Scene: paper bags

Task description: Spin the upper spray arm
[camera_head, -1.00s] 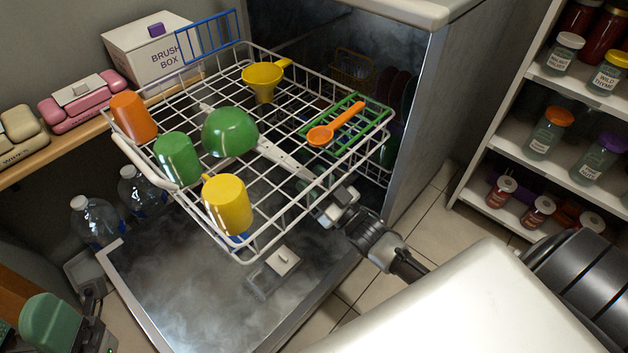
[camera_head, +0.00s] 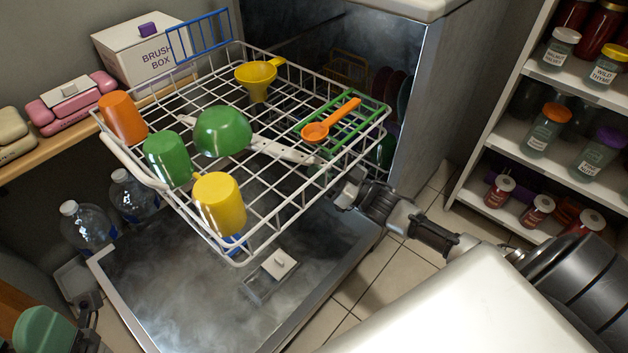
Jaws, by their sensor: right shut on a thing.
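The upper spray arm (camera_head: 283,150) is a pale grey bar under the white wire rack (camera_head: 137,165), seen through its wires. Its middle is hidden by a green bowl (camera_head: 222,132). My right gripper (camera_head: 346,187) is at the rack's right side, shut on the right end of the spray arm; rack wires partly cover the contact. Part of my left gripper (camera_head: 90,318) shows at the bottom left, beside a green object (camera_head: 44,331); its fingers cannot be made out.
The rack holds an orange cup (camera_head: 122,118), green cup (camera_head: 167,158), yellow mug (camera_head: 219,204), yellow funnel (camera_head: 257,76) and orange spoon (camera_head: 332,121). The open dishwasher door (camera_head: 190,290) lies below. A jar shelf (camera_head: 500,135) stands right.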

